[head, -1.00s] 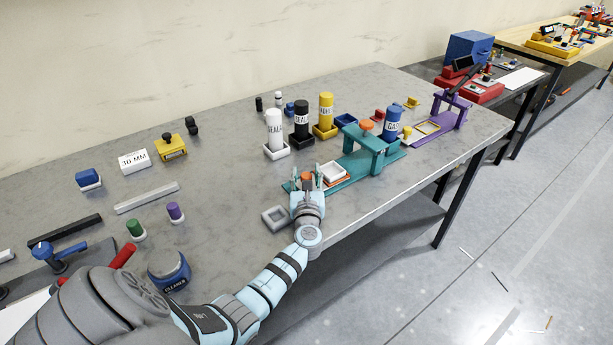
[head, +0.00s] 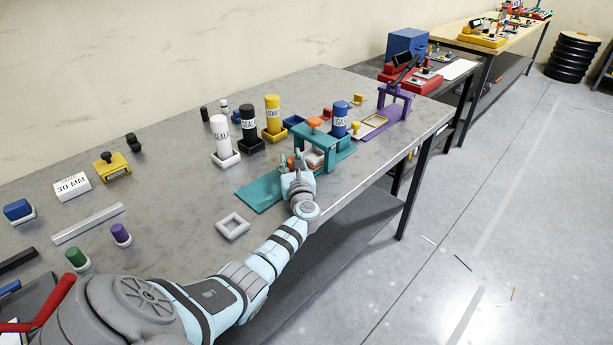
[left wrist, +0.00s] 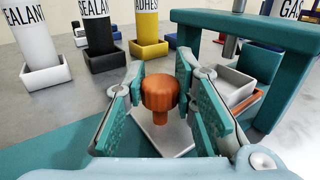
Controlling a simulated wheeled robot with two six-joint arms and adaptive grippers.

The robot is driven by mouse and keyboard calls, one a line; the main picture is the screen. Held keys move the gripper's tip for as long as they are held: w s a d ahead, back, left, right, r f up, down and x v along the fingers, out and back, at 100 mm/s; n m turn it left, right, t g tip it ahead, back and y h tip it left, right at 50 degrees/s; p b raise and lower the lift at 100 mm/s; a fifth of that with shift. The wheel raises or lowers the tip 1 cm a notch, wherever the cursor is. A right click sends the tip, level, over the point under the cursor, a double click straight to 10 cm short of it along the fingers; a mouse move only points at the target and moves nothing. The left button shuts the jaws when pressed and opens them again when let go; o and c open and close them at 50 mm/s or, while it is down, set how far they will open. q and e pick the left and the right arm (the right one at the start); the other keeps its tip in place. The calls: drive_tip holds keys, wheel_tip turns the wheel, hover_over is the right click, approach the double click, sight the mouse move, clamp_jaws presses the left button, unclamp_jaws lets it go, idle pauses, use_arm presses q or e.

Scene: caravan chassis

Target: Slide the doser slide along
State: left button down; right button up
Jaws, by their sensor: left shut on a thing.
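The doser is a teal frame, its arch (head: 335,147) standing on a long teal base (head: 262,194). The slide's orange ribbed knob (left wrist: 160,95) rises from a pale plate (left wrist: 168,138) on the base. A white open box (left wrist: 232,86) sits just beyond it, at the arch opening; it also shows in the head view (head: 313,157). My left gripper (left wrist: 160,100) is shut on the knob, one finger pad on each side. In the head view, my left gripper (head: 291,164) partly hides the knob and slide. My right gripper is not in view.
White (head: 221,135), black (head: 248,124) and yellow (head: 272,114) bottles stand in trays behind the doser. A blue bottle (head: 340,120) stands beyond the arch. A grey square frame (head: 232,226) lies in front. The bench's front edge is close to my arm.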

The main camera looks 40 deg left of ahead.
use_arm(q)
drive_tip(key=shift+w, duration=0.15)
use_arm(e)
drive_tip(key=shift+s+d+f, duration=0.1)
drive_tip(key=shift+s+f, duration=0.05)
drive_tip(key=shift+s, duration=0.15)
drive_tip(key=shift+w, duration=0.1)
use_arm(q)
drive_tip(key=c, duration=1.7)
unclamp_jaws()
drive_tip(key=o, duration=0.4)
drive_tip(key=shift+w, duration=0.15)
drive_tip(key=shift+c, duration=0.2)
drive_tip(key=shift+o, duration=0.2)
drive_tip(key=shift+w+f, duration=0.1)
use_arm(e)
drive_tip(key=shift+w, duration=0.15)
use_arm(q)
drive_tip(key=v, duration=1.2)
